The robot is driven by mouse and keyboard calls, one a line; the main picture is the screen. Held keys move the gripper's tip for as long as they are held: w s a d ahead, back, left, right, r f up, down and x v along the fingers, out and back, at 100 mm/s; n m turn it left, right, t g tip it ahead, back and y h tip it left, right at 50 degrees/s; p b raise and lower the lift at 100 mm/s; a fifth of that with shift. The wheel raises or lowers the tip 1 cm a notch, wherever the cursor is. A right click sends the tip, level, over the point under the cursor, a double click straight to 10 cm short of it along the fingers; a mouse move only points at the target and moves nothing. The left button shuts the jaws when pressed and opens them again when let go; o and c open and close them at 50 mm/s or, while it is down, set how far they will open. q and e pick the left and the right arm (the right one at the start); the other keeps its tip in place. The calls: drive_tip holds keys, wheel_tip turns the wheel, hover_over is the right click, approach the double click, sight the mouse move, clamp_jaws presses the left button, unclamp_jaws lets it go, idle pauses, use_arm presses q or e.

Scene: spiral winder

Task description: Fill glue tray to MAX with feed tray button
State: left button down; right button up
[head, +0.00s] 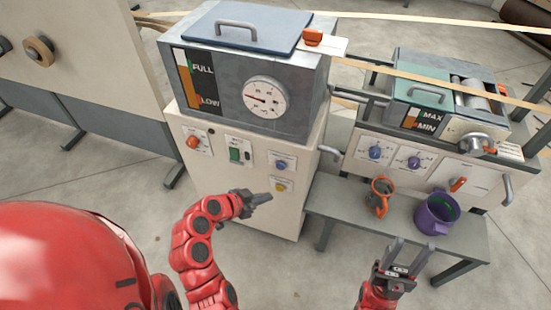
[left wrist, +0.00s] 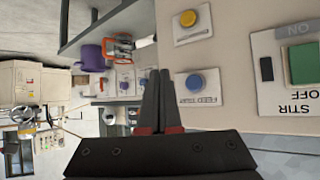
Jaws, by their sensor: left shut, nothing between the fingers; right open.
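The feed tray button is blue (head: 281,165), on the cream front of the glue tank. In the left wrist view the blue button (left wrist: 195,84) sits above its upside-down FEED TRAY label. My left gripper (head: 268,197) is shut and empty, low in front of the panel near the yellow button (head: 280,186). Its fingers (left wrist: 159,72) show left of the blue button in the wrist view, apart from it. The glue tray (head: 420,97) is at right; its MAX/MIN gauge (head: 411,118) shows orange in the lower part. My right gripper (head: 400,258) is open and empty.
The grey tank (head: 225,80) has a FULL/LOW gauge and a dial (head: 264,97). A green STIR switch (head: 235,154) and a red knob (head: 193,141) share the panel.

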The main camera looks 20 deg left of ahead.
sight(281, 166)
use_arm(q)
drive_tip(key=shift+s+d+r, duration=0.1)
drive_tip(key=shift+s, duration=0.05)
drive_tip(key=w+p, duration=0.2)
drive_tip(key=w, duration=0.7)
drive_tip(key=shift+d, duration=0.1)
idle(2.1)
